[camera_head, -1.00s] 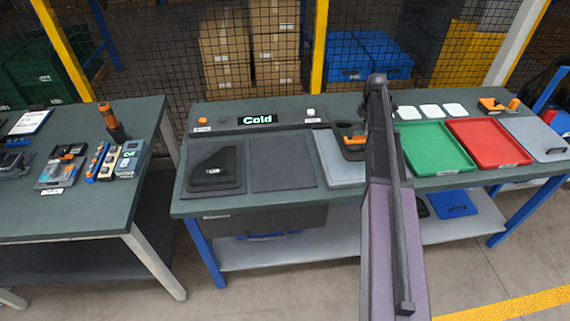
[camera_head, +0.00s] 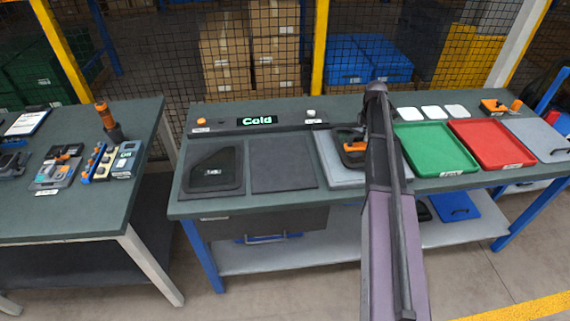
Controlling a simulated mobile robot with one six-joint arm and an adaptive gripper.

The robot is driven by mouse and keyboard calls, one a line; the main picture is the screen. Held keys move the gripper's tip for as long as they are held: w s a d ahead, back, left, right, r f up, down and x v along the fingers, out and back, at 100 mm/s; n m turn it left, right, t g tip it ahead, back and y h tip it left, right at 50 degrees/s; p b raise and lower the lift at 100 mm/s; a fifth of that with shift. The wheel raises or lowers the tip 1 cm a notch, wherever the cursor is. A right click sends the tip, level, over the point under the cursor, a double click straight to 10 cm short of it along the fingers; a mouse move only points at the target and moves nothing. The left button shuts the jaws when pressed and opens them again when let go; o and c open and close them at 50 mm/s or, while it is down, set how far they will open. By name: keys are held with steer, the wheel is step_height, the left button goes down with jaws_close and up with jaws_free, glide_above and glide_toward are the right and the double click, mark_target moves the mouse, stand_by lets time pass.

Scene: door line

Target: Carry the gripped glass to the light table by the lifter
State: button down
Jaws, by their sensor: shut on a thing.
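A black and orange handled tool (camera_head: 353,149), which looks like the lifter, shows just left of my arm. It is over a pale grey panel (camera_head: 331,163), which may be the light table; my arm covers its right part. I cannot tell whether the tool touches the panel or whether glass is under it. A dark-framed pane shape (camera_head: 213,172) with a small white label is on the left mat of the bench. My arm reaches up the picture over the bench. My gripper is hidden behind it, so its jaws and hold do not show.
A dark square mat (camera_head: 283,163) lies bare beside the pane shape. A green tray (camera_head: 436,150), a red tray (camera_head: 491,144) and a grey panel (camera_head: 540,136) line the right side. A display (camera_head: 257,120) reads "Cold". A second bench (camera_head: 75,205) stands left, across a gap.

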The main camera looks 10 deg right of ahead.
steer(key=shift+f+b, duration=0.35)
stand_by(0.7)
steer(key=shift+c, duration=2.3)
jaws_free()
steer(key=shift+r, duration=0.25)
step_height(320, 180, up, 6)
steer(key=p, duration=0.6)
steer(key=shift+s+r+p, duration=0.1)
steer(key=shift+r+p, duration=0.05)
steer(key=shift+p, duration=0.2)
steer(key=s+a, duration=0.1)
steer(key=a, duration=2.8)
steer(key=shift+a+f+b, duration=0.25)
steer(key=shift+f+b, duration=0.05)
